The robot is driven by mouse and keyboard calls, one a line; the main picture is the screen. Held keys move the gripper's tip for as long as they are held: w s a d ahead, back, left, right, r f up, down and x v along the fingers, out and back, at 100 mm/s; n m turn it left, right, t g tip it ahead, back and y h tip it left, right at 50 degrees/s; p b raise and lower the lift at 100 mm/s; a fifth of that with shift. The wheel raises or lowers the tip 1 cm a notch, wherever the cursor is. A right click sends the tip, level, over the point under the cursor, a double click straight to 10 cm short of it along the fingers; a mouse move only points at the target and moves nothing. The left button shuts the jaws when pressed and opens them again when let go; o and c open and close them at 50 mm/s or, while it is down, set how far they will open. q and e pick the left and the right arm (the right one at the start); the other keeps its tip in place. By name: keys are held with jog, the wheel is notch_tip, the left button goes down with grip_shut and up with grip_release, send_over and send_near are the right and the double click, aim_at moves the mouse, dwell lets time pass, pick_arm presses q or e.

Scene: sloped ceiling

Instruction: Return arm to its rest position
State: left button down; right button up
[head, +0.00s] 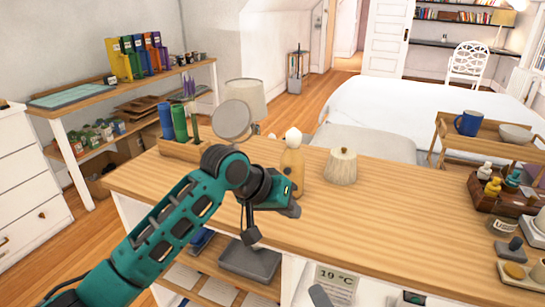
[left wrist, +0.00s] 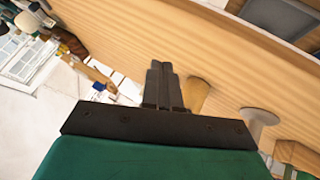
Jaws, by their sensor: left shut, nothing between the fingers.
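My left arm, teal and black, comes in from the lower left in the head view and reaches over the left part of the wooden counter (head: 385,210). My left gripper (head: 292,209) is at the arm's end, in front of the tan bottle with a pale round top (head: 292,165). In the left wrist view its dark fingers (left wrist: 163,80) are together with nothing between them, seen against the wood surface (left wrist: 200,45). The arm hides part of the counter. My right gripper is not seen.
On the counter stand a ribbed pale jar (head: 341,167), a round mirror (head: 232,120), a wooden holder with green and blue cylinders (head: 180,122) and a dark tray of small bottles (head: 485,205). The counter's middle is clear. Shelves below hold a grey bin (head: 250,262).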

pick_arm(q)
jog(key=s+a+f+n+t, duration=0.15)
jog(key=s+a+f, duration=0.25)
jog(key=f, duration=0.4)
jog(key=s+a+f+n+t, duration=0.1)
jog(key=s+a+f+t, duration=0.25)
jog(key=f, duration=0.55)
jog(key=s+a+f+y, duration=0.2)
jog(key=s+a+f, duration=0.1)
jog(key=s+a, duration=0.4)
jog(key=s+a+f+t+y, duration=0.1)
jog(key=s+a+f+y, duration=0.2)
jog(key=s+a, duration=0.3)
jog(key=shift+s+a+m, duration=0.35)
jog(key=shift+s, duration=0.9)
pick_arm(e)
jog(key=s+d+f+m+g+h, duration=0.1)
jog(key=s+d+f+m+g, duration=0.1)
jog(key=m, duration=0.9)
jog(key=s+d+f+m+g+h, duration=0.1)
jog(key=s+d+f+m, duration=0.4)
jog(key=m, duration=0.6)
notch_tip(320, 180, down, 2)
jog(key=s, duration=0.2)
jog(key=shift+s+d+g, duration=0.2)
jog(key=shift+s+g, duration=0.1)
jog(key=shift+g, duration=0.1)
